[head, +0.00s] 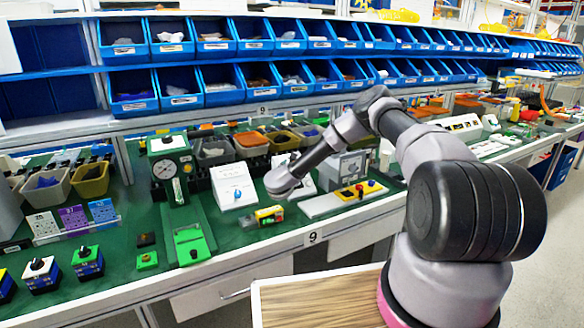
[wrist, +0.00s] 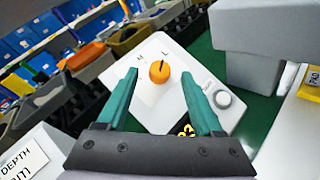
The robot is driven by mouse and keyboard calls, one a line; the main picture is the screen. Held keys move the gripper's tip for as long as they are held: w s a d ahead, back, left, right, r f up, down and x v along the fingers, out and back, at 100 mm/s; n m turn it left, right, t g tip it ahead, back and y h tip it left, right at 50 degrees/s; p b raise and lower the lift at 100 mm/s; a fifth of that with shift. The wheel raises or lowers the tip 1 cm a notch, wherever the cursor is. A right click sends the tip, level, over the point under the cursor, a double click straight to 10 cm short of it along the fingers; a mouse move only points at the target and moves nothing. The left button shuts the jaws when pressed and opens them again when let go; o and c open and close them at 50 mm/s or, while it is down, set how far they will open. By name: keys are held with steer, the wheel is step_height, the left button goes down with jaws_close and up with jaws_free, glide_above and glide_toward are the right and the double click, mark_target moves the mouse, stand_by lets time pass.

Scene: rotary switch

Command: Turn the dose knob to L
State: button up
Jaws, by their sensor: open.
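The orange dose knob (wrist: 159,75) is on the sloped white face of a box (wrist: 150,108) in the wrist view. The letters M and L show above the knob, L just above it and M to its left. A short dark mark on the knob points roughly up towards L; I cannot tell its exact setting. My gripper (wrist: 160,74) is open, its teal fingers on either side of the knob in the picture. I cannot tell whether they touch it. In the head view, the box (head: 302,172) is partly hidden behind my arm and the knob is hidden.
A white box with a blue knob (head: 237,195) stands to the left. A small yellow box (head: 269,215) lies in front. A grey box (wrist: 258,70) stands close on the right in the wrist view.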

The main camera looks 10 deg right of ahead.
steer(key=v, duration=0.8)
steer(key=shift+s, duration=0.4)
steer(key=shift+a, duration=0.1)
